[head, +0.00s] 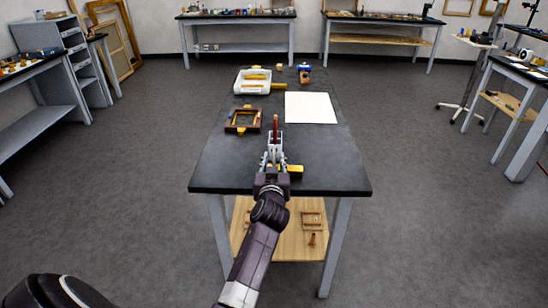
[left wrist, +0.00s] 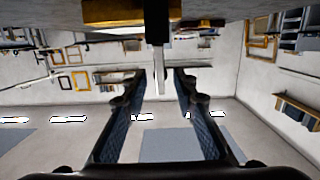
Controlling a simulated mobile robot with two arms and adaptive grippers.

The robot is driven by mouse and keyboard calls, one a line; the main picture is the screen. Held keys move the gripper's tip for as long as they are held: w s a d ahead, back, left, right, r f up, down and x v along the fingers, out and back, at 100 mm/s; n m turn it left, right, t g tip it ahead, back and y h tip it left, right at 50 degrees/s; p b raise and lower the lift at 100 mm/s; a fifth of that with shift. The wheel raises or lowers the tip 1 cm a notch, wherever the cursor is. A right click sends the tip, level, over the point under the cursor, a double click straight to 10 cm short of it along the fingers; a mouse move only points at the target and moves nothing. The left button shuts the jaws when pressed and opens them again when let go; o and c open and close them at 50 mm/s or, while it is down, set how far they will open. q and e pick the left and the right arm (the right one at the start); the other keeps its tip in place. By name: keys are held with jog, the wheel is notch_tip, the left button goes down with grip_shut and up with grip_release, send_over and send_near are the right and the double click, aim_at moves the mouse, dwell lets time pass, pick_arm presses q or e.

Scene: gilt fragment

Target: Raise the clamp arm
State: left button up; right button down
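A clamp with an upright red handle (head: 275,123) stands near the front of the dark table (head: 330,165). Its lower part is largely hidden behind my left gripper (head: 272,152). A yellow-gold piece (head: 294,169) lies beside the gripper, to its right. In the left wrist view, which looks upside down, my left gripper (left wrist: 162,73) has its two fingers apart. A dark upright bar with a pale end (left wrist: 157,30), probably part of the clamp, shows between and beyond the fingertips. I cannot tell whether they touch it. A gold piece (left wrist: 120,12) shows above. My right gripper is not in view.
On the table are a wooden frame (head: 243,120), a white tray (head: 240,86) with yellow pieces, a white sheet (head: 311,108) and a blue-and-brown object (head: 304,74). A lower shelf (head: 283,255) holds small frames. The front right tabletop is clear.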

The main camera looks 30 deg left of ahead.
pick_arm(q)
jog(key=v, duration=0.5)
jog(key=shift+s+d, duration=0.15)
jog(key=shift+s, duration=0.1)
